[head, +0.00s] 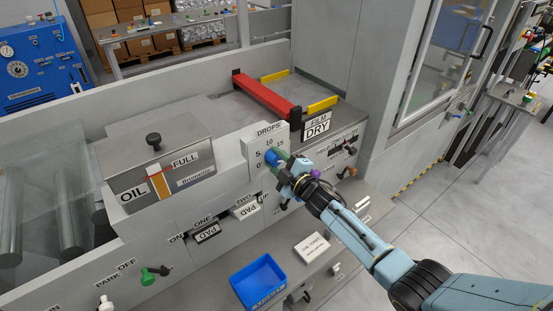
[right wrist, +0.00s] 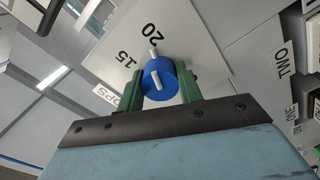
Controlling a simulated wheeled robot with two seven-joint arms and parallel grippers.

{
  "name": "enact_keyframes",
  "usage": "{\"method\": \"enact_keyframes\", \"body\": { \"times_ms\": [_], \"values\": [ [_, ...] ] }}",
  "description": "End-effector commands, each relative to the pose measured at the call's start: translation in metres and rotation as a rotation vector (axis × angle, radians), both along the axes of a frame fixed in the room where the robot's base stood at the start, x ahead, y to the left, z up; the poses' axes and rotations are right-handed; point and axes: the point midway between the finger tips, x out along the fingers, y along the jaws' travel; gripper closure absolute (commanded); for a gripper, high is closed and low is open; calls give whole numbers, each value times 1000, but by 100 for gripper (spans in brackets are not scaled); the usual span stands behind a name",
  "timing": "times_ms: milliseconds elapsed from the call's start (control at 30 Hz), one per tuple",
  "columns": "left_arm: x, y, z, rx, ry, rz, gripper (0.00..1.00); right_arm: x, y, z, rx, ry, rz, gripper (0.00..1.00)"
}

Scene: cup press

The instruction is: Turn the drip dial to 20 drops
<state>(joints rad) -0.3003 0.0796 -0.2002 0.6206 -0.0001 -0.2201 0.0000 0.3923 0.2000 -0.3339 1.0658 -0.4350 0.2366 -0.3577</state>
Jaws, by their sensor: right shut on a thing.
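The drip dial is a blue round knob (head: 270,157) on a pale panel marked DROPS (head: 252,147), with numbers around it. In the right wrist view the blue knob (right wrist: 161,82) sits between the two green fingers of my right gripper (right wrist: 168,88), which is shut on it. A white pointer (right wrist: 154,51) sticks out from the knob toward the number 20 (right wrist: 153,35), with 15 (right wrist: 128,60) to its left. In the head view my right gripper (head: 278,160) covers part of the dial and the panel's lower right. My left gripper is not in view.
An oil box (head: 155,150) with a level gauge stands left of the panel. PAD plates (head: 207,233) and small levers line the front below. A blue bin (head: 258,281) is on the lower ledge. A red bar (head: 266,94) lies behind the panel.

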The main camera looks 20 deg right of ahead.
Motion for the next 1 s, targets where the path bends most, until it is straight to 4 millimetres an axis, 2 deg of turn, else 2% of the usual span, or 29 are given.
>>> {"method": "enact_keyframes", "body": {
  "times_ms": [300,833,867,1000],
  "values": [
    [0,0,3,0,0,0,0,0,0,-1,104,39,0,87],
    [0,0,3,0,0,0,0,0,0,-1,125,47,0,87],
    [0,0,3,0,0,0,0,0,0,-1,125,47,0,61],
    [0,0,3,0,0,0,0,0,0,-1,124,46,0,43]
  ]
}}
